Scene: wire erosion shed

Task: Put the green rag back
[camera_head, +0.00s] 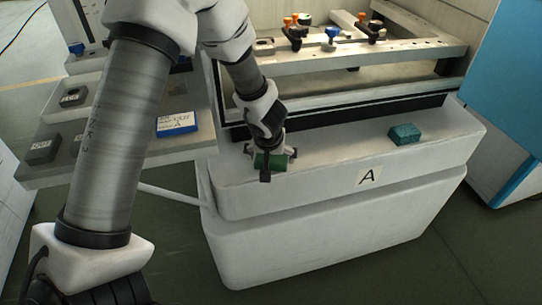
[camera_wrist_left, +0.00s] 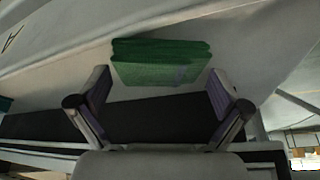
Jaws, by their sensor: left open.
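The green rag (camera_head: 268,163) is a folded cloth lying on the left part of the white front ledge of the machine marked A. My left gripper (camera_head: 271,153) is over it from above, with its fingers spread to either side of it. In the left wrist view the folded green rag (camera_wrist_left: 160,64) lies just ahead of and between the fingertips of the left gripper (camera_wrist_left: 158,82). The fingers are open, with visible space on both sides, and nothing is gripped. My right gripper is not in view.
A teal block or folded cloth (camera_head: 405,134) lies farther right on the white ledge (camera_head: 335,160). Behind is the machine's frame (camera_head: 360,95) with clamps and knobs. A grey side shelf (camera_head: 190,142) at left holds a blue-edged box (camera_head: 177,123) and dark blocks. A blue panel (camera_head: 510,90) stands at right.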

